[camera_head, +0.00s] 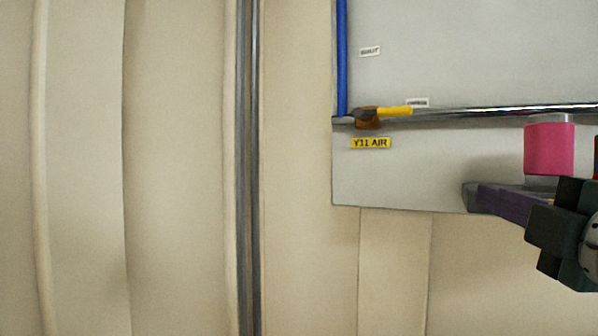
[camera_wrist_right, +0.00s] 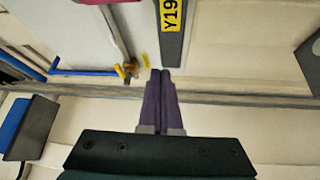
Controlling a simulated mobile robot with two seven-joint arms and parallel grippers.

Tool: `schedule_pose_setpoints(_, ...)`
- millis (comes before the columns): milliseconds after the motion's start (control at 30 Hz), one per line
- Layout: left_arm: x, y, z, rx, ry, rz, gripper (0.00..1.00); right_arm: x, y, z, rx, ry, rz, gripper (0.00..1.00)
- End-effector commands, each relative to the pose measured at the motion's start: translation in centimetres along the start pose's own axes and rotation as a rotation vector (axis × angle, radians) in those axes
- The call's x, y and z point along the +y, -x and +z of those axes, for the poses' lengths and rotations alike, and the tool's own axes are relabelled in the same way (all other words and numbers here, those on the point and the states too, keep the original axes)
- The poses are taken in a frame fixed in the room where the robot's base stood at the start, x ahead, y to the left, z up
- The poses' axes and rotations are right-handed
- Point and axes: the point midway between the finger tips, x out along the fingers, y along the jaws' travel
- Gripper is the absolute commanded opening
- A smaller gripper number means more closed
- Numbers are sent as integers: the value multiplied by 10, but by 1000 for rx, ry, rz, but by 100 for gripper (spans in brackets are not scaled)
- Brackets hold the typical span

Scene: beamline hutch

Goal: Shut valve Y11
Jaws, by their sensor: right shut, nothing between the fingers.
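The valve with a brass body (camera_head: 367,120) and a yellow lever handle (camera_head: 395,111) is on the grey panel, above a yellow label reading "Y11 AIR" (camera_head: 370,143). Its handle points right, along the shiny horizontal pipe. In the right wrist view the small brass valve (camera_wrist_right: 129,70) is just left of my fingertips. My right gripper (camera_head: 467,196) has dark purple fingers, shut and empty, below and right of the valve and apart from it in the head view. The fingers also show in the wrist view (camera_wrist_right: 160,76). My left gripper is not in view.
A pink cylinder (camera_head: 549,149) is just above my right gripper in the head view. A blue pipe (camera_head: 342,60) rises from the valve. A yellow "Y19" label (camera_wrist_right: 171,14) shows in the wrist view. The beige wall (camera_head: 180,180) at left is clear.

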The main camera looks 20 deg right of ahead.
Motion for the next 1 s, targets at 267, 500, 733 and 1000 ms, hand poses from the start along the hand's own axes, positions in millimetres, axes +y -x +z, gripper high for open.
schedule_pose_setpoints(267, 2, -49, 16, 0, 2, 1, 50, 25, -5, -37, 226, 385, 291, 0)
schedule_pose_setpoints(500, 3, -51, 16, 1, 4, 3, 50, 33, -4, -47, 268, 465, 341, 0)
schedule_pose_setpoints(733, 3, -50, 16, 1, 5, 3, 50, 33, -4, -46, 266, 460, 339, 0)
schedule_pose_setpoints(1000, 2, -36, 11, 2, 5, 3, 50, 42, -22, -52, 263, 457, 341, 0)
